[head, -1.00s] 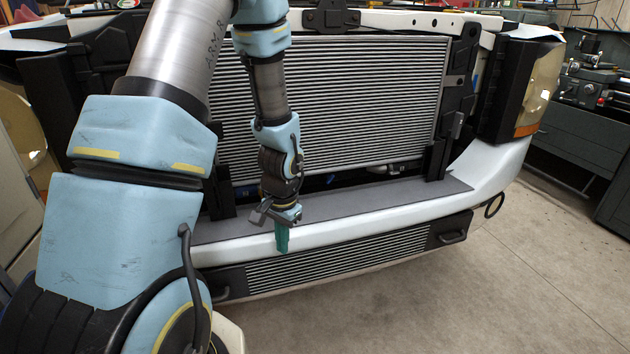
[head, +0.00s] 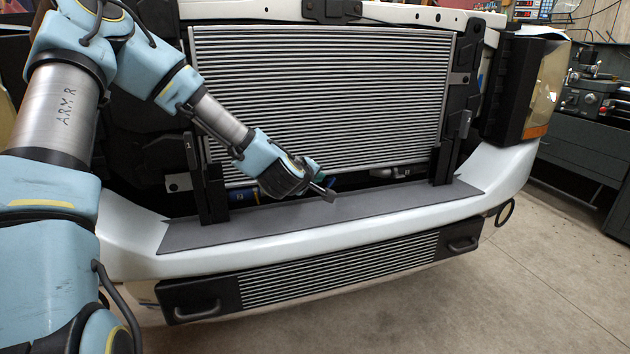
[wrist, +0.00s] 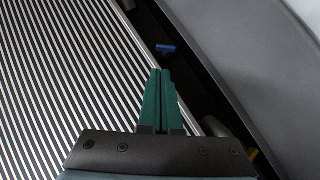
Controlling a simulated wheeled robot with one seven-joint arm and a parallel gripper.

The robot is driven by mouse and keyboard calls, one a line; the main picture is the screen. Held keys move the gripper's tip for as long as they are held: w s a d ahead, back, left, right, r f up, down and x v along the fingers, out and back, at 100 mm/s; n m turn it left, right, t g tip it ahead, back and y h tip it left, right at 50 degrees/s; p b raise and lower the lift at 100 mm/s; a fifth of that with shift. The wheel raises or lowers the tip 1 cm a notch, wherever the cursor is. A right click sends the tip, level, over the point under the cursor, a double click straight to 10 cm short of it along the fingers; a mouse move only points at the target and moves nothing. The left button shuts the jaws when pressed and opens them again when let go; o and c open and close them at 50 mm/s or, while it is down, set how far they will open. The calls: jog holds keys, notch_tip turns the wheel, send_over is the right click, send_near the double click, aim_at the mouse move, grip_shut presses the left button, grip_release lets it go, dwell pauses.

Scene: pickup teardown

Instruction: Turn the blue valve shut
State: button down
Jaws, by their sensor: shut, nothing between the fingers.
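The blue valve (wrist: 166,49) shows in the wrist view as a small blue handle in the dark gap between the radiator's finned face and the grey panel. My gripper (wrist: 160,72) has its green fingers together and empty. In the picture, the fingertips lie just below the valve, and a small gap shows between them. In the head view my gripper (head: 319,175) is low in front of the radiator, above the bumper's top. I cannot tell how far the valve is turned.
The radiator (head: 320,100) stands behind my gripper. The grey panel (head: 400,207) and white bumper (head: 130,235) run below it. A dark upright bracket (head: 213,190) stands to the left, another (head: 445,150) to the right. A metal fitting (head: 390,172) sits under the radiator.

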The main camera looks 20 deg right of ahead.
aim_at(331, 182)
jog(key=x, duration=0.7)
jog(key=shift+w+d+f, duration=0.1)
jog(key=shift+d+f, duration=0.05)
